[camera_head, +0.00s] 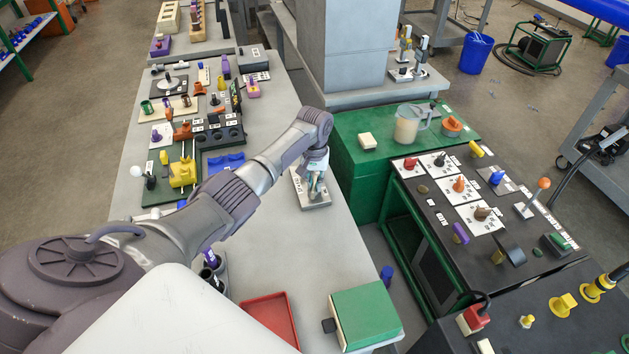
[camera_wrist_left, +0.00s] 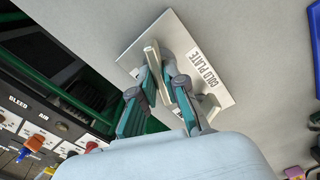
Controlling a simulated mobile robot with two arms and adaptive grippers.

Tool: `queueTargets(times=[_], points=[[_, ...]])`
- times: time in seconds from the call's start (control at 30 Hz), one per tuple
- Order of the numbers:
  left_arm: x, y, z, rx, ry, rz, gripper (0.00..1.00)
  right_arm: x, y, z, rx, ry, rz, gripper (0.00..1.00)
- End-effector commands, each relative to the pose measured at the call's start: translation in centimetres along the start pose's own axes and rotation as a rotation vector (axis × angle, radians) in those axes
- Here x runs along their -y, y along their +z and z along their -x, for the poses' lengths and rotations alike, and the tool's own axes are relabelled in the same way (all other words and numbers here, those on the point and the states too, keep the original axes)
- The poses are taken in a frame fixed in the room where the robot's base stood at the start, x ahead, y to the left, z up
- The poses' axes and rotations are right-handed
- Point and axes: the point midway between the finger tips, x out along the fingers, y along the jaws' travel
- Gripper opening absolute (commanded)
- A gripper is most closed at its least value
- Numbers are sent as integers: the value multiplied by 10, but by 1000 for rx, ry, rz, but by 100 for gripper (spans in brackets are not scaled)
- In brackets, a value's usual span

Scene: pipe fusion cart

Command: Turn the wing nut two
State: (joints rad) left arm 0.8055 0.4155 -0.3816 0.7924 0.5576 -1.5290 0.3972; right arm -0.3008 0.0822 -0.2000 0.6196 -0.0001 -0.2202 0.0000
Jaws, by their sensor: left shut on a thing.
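A pale metal plate (camera_wrist_left: 170,30) labelled "COLD PLATE" lies on the grey bench; it also shows in the head view (camera_head: 322,203). My left gripper (camera_wrist_left: 158,78) is over this plate, its teal-sided fingers closed around a pale metal piece (camera_wrist_left: 151,53) that stands on it. I take this piece for the wing nut; its wings are mostly hidden by the fingers, and no number on it is legible. In the head view my left gripper (camera_head: 316,182) points down at the plate near the bench's right edge. My right gripper is in neither view.
A red tray (camera_head: 272,318) and a green box (camera_head: 366,316) are at the bench's near end. Several fixtures crowd its far left; bench around the plate is clear.

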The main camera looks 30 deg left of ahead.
Motion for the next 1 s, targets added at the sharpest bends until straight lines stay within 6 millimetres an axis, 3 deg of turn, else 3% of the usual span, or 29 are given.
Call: queueTargets(times=[0.5, 1.0], points=[[0, -1, 1, -2, -1, -338, 0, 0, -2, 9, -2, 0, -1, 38], [0, -1, 1, -4, 0, -406, 0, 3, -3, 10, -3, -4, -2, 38]])
